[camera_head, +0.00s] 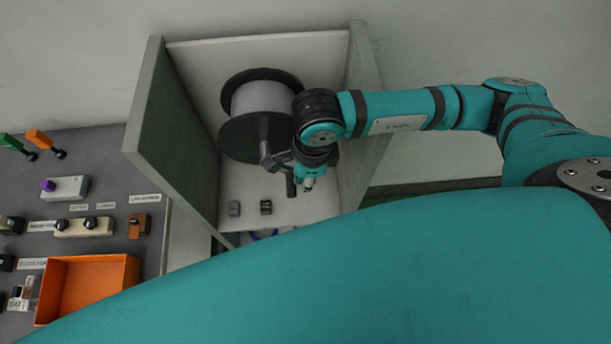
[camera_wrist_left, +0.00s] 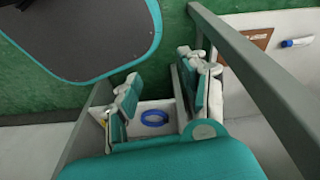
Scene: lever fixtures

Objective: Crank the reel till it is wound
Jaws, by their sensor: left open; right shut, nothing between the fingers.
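The reel (camera_head: 262,98), a pale drum between two black flanges, is mounted inside an open grey cabinet. A grey crank arm (camera_head: 272,158) shows at its front, with a dark upright handle (camera_head: 290,186) near its end. My right gripper (camera_head: 308,184) is shut and empty just right of the handle; whether it touches the handle I cannot tell. My right wrist hides part of the reel's right side. How much is wound on the drum does not show. My left gripper (camera_wrist_left: 157,95) is open and empty in the left wrist view, above a blue ring (camera_wrist_left: 154,118).
The cabinet's side walls (camera_head: 175,135) stand close on both sides of the reel. Two small dark blocks (camera_head: 266,207) sit on its floor. At left, a grey panel (camera_head: 110,165) carries levers, switches and an orange tray (camera_head: 127,270). My teal arm covers the lower picture.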

